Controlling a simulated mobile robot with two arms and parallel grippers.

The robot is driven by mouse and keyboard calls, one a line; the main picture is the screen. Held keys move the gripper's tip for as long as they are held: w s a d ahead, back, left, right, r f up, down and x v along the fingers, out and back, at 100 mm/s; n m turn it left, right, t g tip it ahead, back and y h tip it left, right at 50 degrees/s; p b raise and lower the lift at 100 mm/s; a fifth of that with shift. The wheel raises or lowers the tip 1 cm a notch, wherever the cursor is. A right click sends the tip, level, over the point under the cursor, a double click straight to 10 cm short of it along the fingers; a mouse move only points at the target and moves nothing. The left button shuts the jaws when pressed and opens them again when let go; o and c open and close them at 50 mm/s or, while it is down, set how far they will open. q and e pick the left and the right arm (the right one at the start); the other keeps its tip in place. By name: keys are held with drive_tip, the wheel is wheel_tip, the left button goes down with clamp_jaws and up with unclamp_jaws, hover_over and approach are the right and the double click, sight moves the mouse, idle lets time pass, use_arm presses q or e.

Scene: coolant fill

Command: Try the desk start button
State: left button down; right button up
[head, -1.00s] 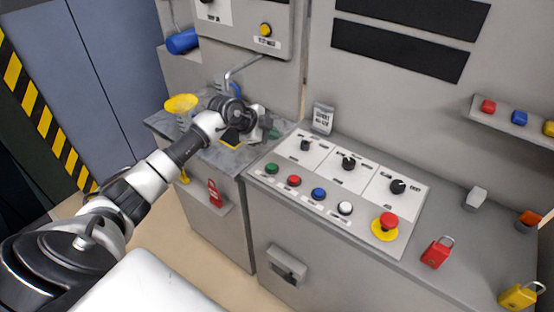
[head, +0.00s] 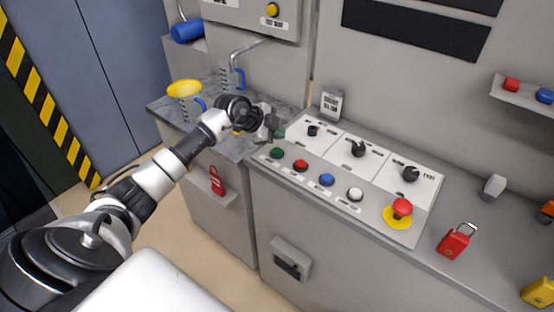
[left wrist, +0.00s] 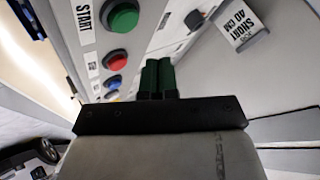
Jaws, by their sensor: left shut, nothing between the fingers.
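The green start button (head: 277,153) is the leftmost in the row on the sloped desk panel (head: 330,200). In the left wrist view the green button (left wrist: 122,16) stands beside a label reading START (left wrist: 86,14). My left gripper (head: 279,132) is just above and behind the green button in the head view, apart from it. In the left wrist view its green fingertips (left wrist: 158,75) are together with nothing between them, to the right of the button row. My right gripper is not in view.
Red (head: 300,165), blue (head: 326,180) and white (head: 355,194) buttons continue the row. A red emergency stop (head: 402,207) sits at the right end. Black knobs (head: 358,148) are behind. A small sign (head: 331,102) stands behind the panel, and a red padlock (head: 455,241) lies at right.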

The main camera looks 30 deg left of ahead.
sight(277, 151)
use_arm(q)
drive_tip(key=shift+f, duration=1.35)
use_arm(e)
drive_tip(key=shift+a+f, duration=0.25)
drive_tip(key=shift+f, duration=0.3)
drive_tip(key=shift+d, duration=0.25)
use_arm(q)
drive_tip(key=shift+f, duration=0.1)
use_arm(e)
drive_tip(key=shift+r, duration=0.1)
use_arm(q)
drive_tip(key=shift+f, duration=0.25)
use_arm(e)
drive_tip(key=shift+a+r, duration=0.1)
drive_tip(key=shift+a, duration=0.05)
